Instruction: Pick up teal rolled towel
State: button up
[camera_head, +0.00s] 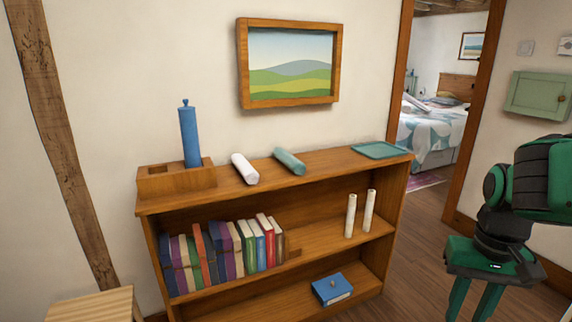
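The teal rolled towel (289,161) lies on its side on top of the wooden shelf unit (330,163), near the middle. A white rolled towel (244,169) lies just left of it, apart from it. My gripper (473,301) hangs at the lower right, in front of and to the right of the shelf unit. Its two green fingers point down and are spread apart, with nothing seen between them. The fingertips run out of the bottom of the picture.
A wooden holder (177,181) with a blue cylinder (189,136) stands left on the shelf top. A teal tray (381,150) lies at the right end. Books (222,252), two white cylinders (350,215) and a blue box (332,288) occupy lower shelves. A doorway opens behind, right.

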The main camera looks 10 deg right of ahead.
aim_at(292, 163)
jog(key=z, duration=0.1)
jog(key=k, duration=0.35)
jog(key=u, duration=0.5)
jog(key=i, duration=1.2)
jog(key=z, duration=0.55)
